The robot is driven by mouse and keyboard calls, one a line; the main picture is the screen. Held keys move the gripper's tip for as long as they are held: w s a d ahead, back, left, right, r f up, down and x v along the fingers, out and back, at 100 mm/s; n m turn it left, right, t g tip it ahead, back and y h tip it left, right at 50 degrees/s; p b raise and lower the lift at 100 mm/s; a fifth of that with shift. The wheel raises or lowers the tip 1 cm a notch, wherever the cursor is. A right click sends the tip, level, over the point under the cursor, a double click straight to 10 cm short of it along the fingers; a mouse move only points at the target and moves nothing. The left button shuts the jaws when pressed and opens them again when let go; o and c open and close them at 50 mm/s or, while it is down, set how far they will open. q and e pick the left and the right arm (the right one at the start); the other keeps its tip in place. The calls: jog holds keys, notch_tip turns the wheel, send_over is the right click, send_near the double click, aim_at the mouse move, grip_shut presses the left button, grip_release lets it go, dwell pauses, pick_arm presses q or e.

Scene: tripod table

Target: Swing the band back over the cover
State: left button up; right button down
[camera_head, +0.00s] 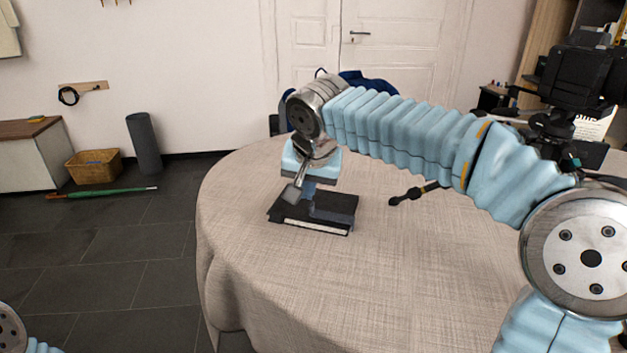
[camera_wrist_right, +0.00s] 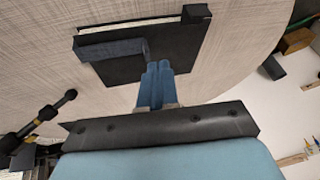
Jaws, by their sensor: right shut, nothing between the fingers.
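A black notebook (camera_head: 296,212) with pale page edges lies flat on the round table; it also shows in the wrist view (camera_wrist_right: 182,55). A dark grey-blue strip (camera_wrist_right: 110,49), probably the band, lies along one side of the cover; it shows at the notebook's right in the head view (camera_head: 343,206). A small dark block (camera_wrist_right: 197,13) sits at one corner. My right gripper (camera_head: 309,207) points down over the notebook with its blue fingers (camera_wrist_right: 157,75) shut and empty, near the strip's end. Contact cannot be told. My left gripper is out of view.
The table (camera_head: 260,260) has a pale cloth and is bare in front of the notebook. A black rod-like tool (camera_head: 413,193) lies to the right. A camera on a tripod (camera_head: 580,80) stands at the far right. My right arm crosses above the table.

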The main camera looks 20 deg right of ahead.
jog(key=shift+w+a+f+g+h, duration=0.3)
jog(key=shift+a+f+g+h, duration=0.1)
jog(key=shift+f+g+h, duration=0.15)
jog(key=shift+w+a+f, duration=0.2)
jog(key=shift+f, duration=0.45)
